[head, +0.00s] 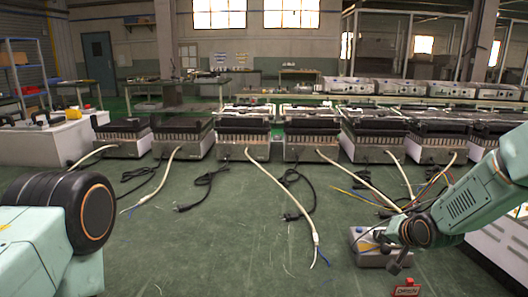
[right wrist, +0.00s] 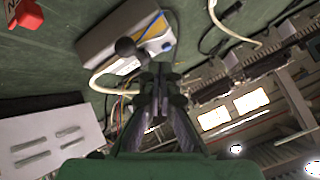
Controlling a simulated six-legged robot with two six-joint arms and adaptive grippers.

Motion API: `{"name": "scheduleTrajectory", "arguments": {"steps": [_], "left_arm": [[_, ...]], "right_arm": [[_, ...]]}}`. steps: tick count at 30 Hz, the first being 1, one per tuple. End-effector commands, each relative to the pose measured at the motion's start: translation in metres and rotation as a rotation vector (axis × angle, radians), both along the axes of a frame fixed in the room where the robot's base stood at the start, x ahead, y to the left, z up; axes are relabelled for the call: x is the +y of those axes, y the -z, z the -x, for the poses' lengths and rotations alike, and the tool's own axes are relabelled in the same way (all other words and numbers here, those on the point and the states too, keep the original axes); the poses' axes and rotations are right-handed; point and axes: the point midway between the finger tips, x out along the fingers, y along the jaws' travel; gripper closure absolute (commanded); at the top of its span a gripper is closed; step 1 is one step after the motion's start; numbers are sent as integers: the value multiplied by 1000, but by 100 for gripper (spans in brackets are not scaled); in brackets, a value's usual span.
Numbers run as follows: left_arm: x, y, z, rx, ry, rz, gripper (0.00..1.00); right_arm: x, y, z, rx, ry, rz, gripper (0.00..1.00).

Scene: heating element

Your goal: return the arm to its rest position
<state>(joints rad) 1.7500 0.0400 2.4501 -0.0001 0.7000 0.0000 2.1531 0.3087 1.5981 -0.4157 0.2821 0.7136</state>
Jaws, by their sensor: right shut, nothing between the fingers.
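My right arm comes in from the right in the head view, with its dark gripper (head: 397,265) low over a small grey box (head: 364,240). In the right wrist view the two fingers of the gripper (right wrist: 160,72) are together with nothing between them. The grey box (right wrist: 100,50), with a yellow and blue part and a dark round knob, lies just beyond the fingertips there. I cannot tell whether they touch. My left arm shows at the left edge of the head view; its gripper is out of frame.
Several heating units (head: 243,148) stand in a row across the green surface (head: 240,235), with pale and black cables trailing forward. A red block with lettering (head: 406,291) lies near the front edge, right of centre. A white slotted cabinet (head: 500,245) stands at the right. The centre front is mostly clear.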

Motion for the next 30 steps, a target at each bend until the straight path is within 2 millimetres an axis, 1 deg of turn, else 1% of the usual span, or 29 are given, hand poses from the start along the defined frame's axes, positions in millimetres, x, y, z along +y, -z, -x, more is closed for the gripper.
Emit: {"name": "scheduleTrajectory", "arguments": {"steps": [5,8,11,12,14,15,17,18,20,21,23,24,27,30], "left_arm": [[0,0,0,0,0,0,60],[0,0,0,0,0,0,60],[0,0,0,0,0,0,60],[0,0,0,0,0,0,60],[0,0,0,0,0,0,60],[0,0,0,0,0,0,60],[0,0,0,0,0,0,60],[0,0,0,0,0,0,60],[0,0,0,0,0,0,60],[0,0,0,0,0,0,60],[0,0,0,0,0,0,60],[0,0,0,0,0,0,60],[0,0,0,0,0,0,60],[0,0,0,0,0,0,60]], "right_arm": [[21,29,34,31,-89,66,100],[34,52,63,70,-139,102,100],[48,81,101,128,-193,138,100],[54,94,120,157,-217,154,100],[62,113,152,207,-255,179,100],[67,125,176,244,-280,194,100],[74,141,212,301,-318,217,100],[78,151,236,340,-340,231,100],[82,163,273,402,-375,249,100],[85,170,299,445,-396,259,100],[88,178,337,512,-429,271,100],[89,182,362,557,-445,277,100],[91,187,415,660,-474,280,100],[93,190,455,743,-499,274,100]]}}
